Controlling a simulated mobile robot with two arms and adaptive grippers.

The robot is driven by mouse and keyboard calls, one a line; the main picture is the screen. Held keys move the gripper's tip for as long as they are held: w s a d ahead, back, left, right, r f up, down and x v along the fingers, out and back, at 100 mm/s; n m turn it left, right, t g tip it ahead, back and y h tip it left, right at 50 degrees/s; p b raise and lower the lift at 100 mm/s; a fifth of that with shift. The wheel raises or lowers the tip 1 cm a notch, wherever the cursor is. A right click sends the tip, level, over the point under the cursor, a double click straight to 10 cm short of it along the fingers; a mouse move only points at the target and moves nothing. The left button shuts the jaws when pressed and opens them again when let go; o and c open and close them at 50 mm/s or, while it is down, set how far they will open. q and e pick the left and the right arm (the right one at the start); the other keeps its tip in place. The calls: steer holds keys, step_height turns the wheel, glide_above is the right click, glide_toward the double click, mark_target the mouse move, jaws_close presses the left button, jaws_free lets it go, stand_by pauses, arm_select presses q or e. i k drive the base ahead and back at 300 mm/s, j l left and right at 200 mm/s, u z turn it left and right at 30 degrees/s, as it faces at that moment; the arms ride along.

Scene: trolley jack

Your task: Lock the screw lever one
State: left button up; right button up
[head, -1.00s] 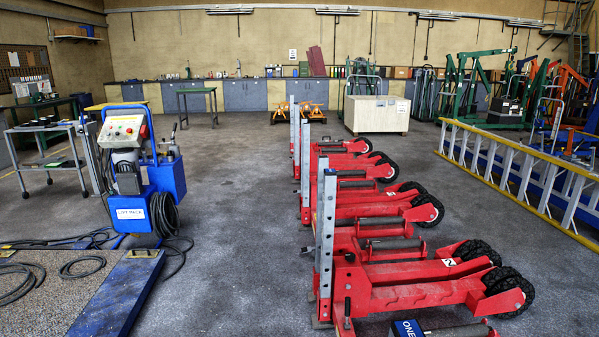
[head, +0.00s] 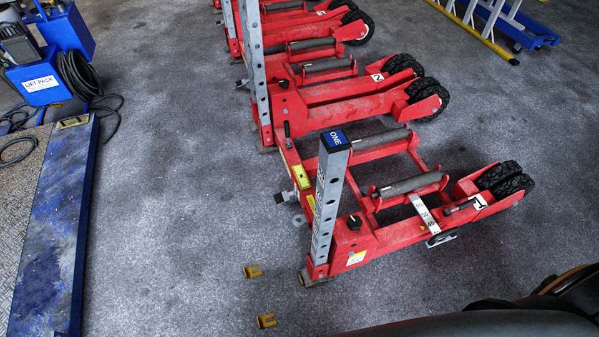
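The red trolley jack one (head: 385,238) stands right of centre. Its grey perforated post (head: 327,205) carries a blue cap marked ONE (head: 334,139). A short dark lever (head: 460,208) lies on its right arm, beside the label 1. A silver plate with number marks (head: 424,214) crosses the frame just left of that lever. A black knob (head: 354,222) sits on the body near the post. I cannot tell for certain which part is the screw lever or whether it is locked. Neither gripper is in view.
More red jacks stand behind, the nearest marked 2 (head: 345,92). A blue-edged platform (head: 55,235) and the blue lift pack (head: 38,80) are at left. Two small yellow brackets (head: 252,271) lie on the floor. Dark curved parts fill the bottom right. Floor left of jack one is mostly clear.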

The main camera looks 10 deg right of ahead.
mark_target(287, 130)
steer(key=j, duration=0.4)
steer(key=k+j+z, duration=0.15)
steer(key=j, duration=0.25)
steer(key=i+j+z, duration=0.1)
steer(key=j, duration=0.25)
steer(key=i+j+z, duration=0.1)
steer(key=i+j, duration=0.15)
steer(key=j, duration=0.15)
steer(key=i+j+z, duration=0.15)
steer(key=j, duration=0.25)
steer(key=i+j+z, duration=0.2)
steer(key=i+j, duration=0.3)
steer(key=i, duration=0.25)
steer(key=i+j+z, duration=0.15)
steer(key=i+j, duration=0.5)
steer(key=i, duration=0.05)
